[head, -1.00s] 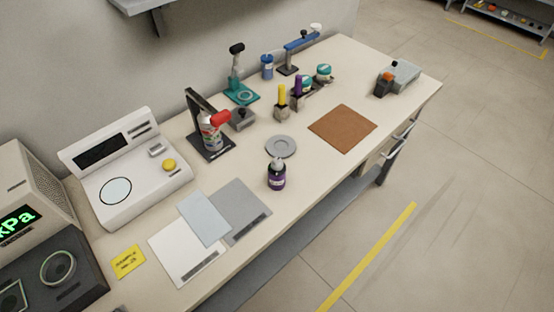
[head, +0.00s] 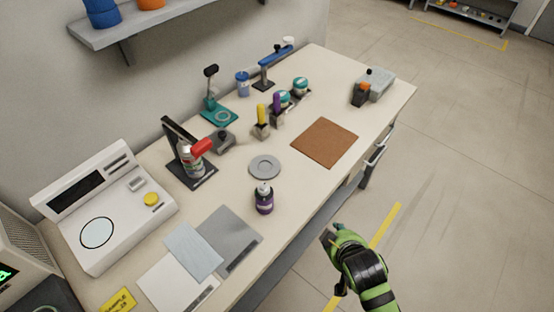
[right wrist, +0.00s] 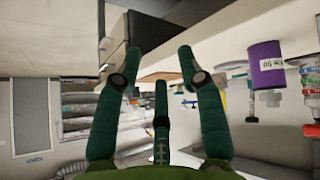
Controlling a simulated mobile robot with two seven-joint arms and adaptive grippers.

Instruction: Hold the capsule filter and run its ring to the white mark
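A small purple bottle-shaped body with a dark collar and pale top, which looks like the capsule filter (head: 264,199), stands upright near the bench's front edge. In the right wrist view, which looks upside down, a purple labelled cylinder (right wrist: 267,65) appears at upper right, apart from my fingers. I cannot make out a white mark. My right gripper (head: 330,238) is beyond the front edge, to the lower right of the purple body. In the right wrist view its green fingers (right wrist: 158,70) are spread with nothing between them. My left gripper is not in view.
A grey disc (head: 265,167) lies behind the purple body. Grey and white sheets (head: 229,240) lie left of it. A dark stand with a red-topped can (head: 193,160) and a white scale (head: 110,220) are farther left. A brown mat (head: 325,142) lies flat at right.

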